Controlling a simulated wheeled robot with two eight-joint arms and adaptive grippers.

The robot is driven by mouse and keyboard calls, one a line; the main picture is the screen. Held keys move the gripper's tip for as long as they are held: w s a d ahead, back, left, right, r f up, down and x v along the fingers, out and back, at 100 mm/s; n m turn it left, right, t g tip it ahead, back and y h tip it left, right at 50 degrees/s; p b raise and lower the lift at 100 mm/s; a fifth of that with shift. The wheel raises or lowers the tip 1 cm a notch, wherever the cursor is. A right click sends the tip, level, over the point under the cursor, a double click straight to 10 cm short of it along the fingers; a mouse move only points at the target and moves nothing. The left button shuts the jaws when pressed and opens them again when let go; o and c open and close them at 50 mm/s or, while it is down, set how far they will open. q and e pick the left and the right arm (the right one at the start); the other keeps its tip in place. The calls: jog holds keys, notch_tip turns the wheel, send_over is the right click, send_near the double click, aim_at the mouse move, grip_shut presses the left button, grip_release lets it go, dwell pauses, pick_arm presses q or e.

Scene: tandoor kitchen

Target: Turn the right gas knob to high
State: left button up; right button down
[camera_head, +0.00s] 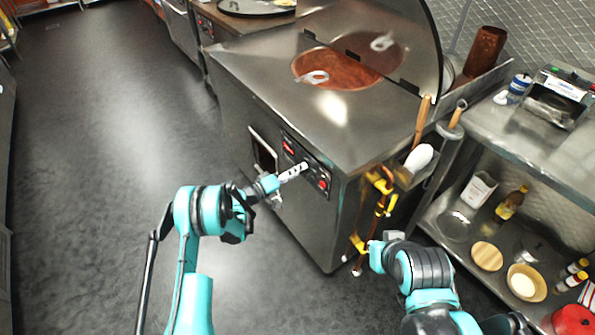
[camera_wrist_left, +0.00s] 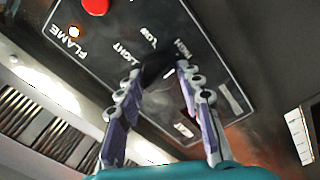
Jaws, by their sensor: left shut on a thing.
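The tandoor's dark control panel (camera_head: 316,176) is on the steel front of the oven. It also fills much of the left wrist view (camera_wrist_left: 100,58), with the labels FLAME, LIGHT, LOW and HIGH. A dark knob (camera_wrist_left: 158,66) sits below these last labels, partly covered by my fingers. My left gripper (camera_head: 303,167) reaches the panel from the left. In the left wrist view its two fingers (camera_wrist_left: 160,72) are on either side of the knob, shut on it. The knob's pointer is hard to make out. My right gripper (camera_head: 374,254) is low by the oven's right corner; its fingers are unclear.
Yellow gas pipework (camera_head: 382,184) runs down the oven's right corner, close to my right gripper. A steel shelf unit (camera_head: 520,150) with bottles and bowls stands at the right. The oven's open lid (camera_head: 405,40) is above. The floor (camera_head: 100,150) at the left is clear.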

dwell(0.3)
pick_arm(q)
jog(key=o, duration=1.2)
jog(key=shift+c, duration=0.2)
jog(key=v, duration=1.2)
